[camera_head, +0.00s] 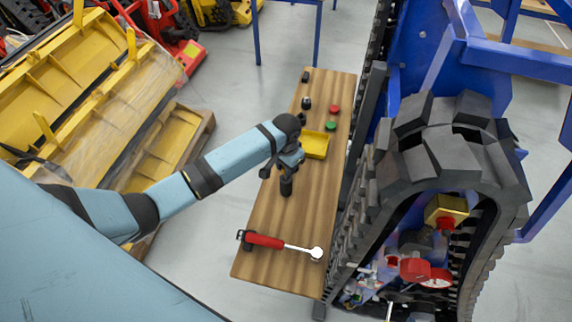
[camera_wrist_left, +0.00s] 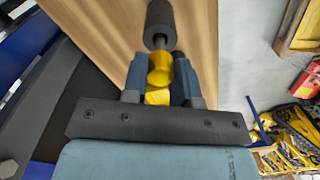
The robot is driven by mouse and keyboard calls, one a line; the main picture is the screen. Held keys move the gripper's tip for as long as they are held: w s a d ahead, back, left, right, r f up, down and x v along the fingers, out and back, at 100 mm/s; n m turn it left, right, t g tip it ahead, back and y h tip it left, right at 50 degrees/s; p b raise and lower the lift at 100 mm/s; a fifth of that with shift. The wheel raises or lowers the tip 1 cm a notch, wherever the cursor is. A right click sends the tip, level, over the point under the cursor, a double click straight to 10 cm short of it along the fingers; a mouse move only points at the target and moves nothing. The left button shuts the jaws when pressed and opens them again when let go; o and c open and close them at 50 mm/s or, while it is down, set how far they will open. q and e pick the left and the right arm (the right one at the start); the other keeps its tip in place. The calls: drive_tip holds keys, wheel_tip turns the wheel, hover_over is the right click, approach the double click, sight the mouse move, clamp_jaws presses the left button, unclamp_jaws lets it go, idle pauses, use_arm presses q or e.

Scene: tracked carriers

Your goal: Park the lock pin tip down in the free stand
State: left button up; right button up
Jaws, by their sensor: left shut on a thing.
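My left gripper (camera_head: 290,163) is over the wooden bench, just above a dark upright cylinder that looks like a stand (camera_head: 286,186). In the left wrist view its fingers (camera_wrist_left: 160,88) are shut on the yellow part of the lock pin (camera_wrist_left: 160,70). A short metal shaft runs from the yellow part towards the dark stand, which also shows there (camera_wrist_left: 160,22). I cannot tell how far the shaft is inside it. In the head view the gripper hides the pin. My right gripper is out of view.
On the bench (camera_head: 262,208) are a yellow tray (camera_head: 316,145), a red disc (camera_head: 334,109), a green disc (camera_head: 331,126), small black pieces (camera_head: 306,102) and a red-handled wrench (camera_head: 266,240). The tracked carrier (camera_head: 440,150) stands close along the bench's right side.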

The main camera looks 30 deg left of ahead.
use_arm(q)
drive_tip(key=shift+f+b, duration=0.45)
drive_tip(key=shift+f, duration=1.25)
drive_tip(key=o, duration=1)
wheel_tip(320, 180, up, 14)
drive_tip(key=shift+f+b, duration=0.1)
drive_tip(key=shift+b, duration=0.5)
